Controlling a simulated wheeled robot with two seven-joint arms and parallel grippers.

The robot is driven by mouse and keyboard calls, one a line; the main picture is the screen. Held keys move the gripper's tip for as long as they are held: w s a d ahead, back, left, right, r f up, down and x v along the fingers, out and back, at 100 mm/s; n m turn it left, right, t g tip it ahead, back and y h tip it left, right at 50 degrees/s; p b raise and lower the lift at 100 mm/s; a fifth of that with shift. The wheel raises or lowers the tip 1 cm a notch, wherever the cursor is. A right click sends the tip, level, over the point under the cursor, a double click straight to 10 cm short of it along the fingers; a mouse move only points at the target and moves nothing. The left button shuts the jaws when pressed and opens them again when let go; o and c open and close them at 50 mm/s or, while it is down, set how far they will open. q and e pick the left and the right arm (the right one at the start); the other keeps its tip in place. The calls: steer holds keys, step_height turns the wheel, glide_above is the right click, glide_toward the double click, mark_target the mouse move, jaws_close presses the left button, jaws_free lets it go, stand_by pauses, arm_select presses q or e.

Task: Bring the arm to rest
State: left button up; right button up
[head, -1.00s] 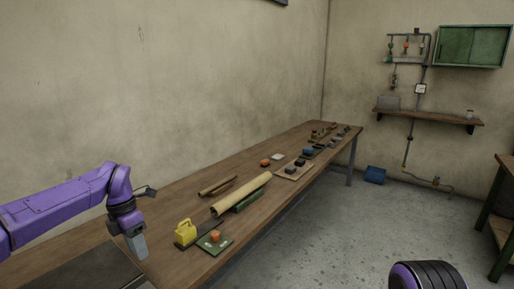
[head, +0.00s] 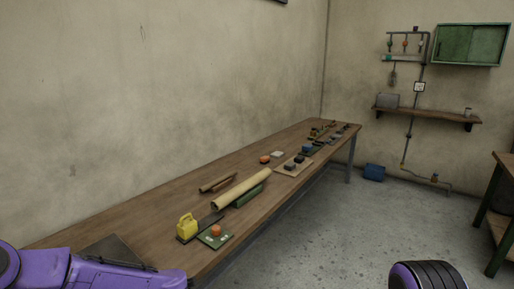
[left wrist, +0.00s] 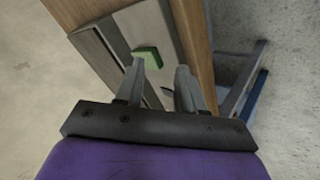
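My left gripper (left wrist: 162,68) shows in the left wrist view with its two fingers apart and nothing between them. In the head view, a long tan roll (head: 241,189) lies on the wooden bench (head: 160,218), beside a green block-like piece (head: 249,196). A thinner brown roll (head: 217,183) lies behind it. My right gripper is not in view.
Near the rolls are a yellow jug-like item (head: 187,227) and a green mat (head: 216,238) bearing an orange piece (head: 216,230). A dark panel (head: 112,254) lies at the near end. Several small items crowd the far end. Open floor (head: 330,235) lies right of the bench.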

arm_select(q)
steer(key=s+d+f+m+t+h, duration=0.1)
steer(key=s+d+f+m+h, duration=0.1)
steer(key=s+f+m, duration=0.55)
steer(key=s+d+f+m+t+h, duration=0.1)
steer(key=s+d+f+m, duration=0.3)
steer(key=s, duration=0.6)
steer(key=s+a+f+m+g, duration=0.1)
steer(key=s+a+f+m, duration=0.1)
steer(key=s, duration=0.6)
steer(key=s+a+f+m+g, duration=0.2)
steer(key=s+a, duration=0.1)
steer(key=s, duration=0.6)
steer(key=shift+a+h, duration=0.2)
steer(key=shift+h, duration=0.2)
